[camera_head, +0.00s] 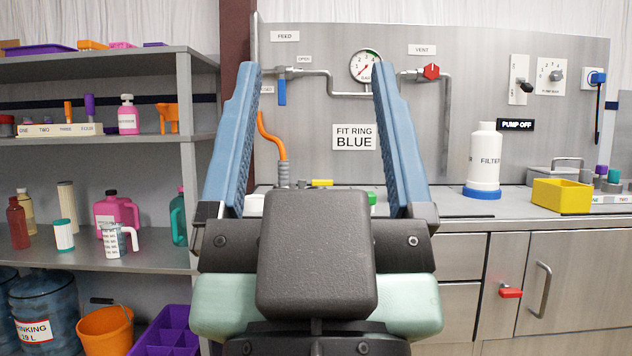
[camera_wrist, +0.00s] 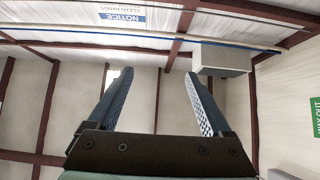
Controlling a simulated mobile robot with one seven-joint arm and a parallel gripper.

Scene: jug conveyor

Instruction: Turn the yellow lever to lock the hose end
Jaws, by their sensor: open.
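The yellow lever (camera_head: 322,183) shows as a small horizontal bar low between my fingers in the head view, on the far counter. Just left of it, the orange hose (camera_head: 272,140) runs down into a grey ribbed end (camera_head: 283,174). What lies below the lever is mostly hidden behind my gripper; whether the hose end is seated cannot be told. My gripper (camera_head: 315,70) is open and empty, its blue fingers pointing up, nearer to the camera than the lever. The wrist view shows the open fingers (camera_wrist: 152,80) against wall and ceiling, with no lever.
A steel panel (camera_head: 480,100) with a gauge (camera_head: 365,66) and pipes stands behind the counter. The white filter bottle (camera_head: 484,160) and a yellow bin (camera_head: 561,195) stand at right. Shelves (camera_head: 95,255) with bottles and jugs stand at left.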

